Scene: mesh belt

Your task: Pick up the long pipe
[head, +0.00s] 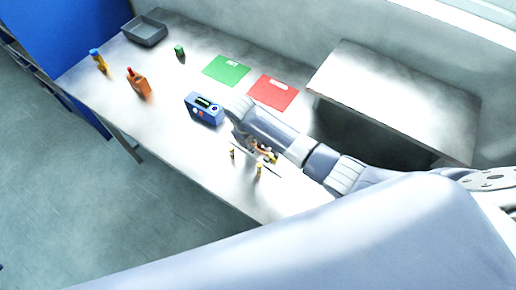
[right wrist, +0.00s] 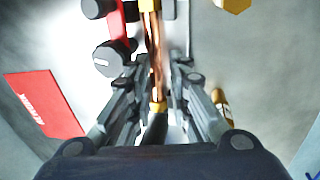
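A copper pipe (right wrist: 152,30) with brass fittings lies between the two fingers of my right gripper (right wrist: 160,68) in the right wrist view. The fingers stand on either side of it, with a gap visible on its right, so the gripper looks open around it. In the head view my right gripper (head: 258,146) is low over the front right of the table, among small brass-coloured pieces, and hides most of the pipe. I cannot tell the pipe's full length. My left gripper is not in view.
A red part with dark knobs (right wrist: 117,30) is close left of the fingers; a brass piece (right wrist: 221,104) is to their right. A blue device (head: 204,109), red mat (head: 272,92), green mat (head: 226,70), orange bottle (head: 138,82) and grey tray (head: 145,31) occupy the table.

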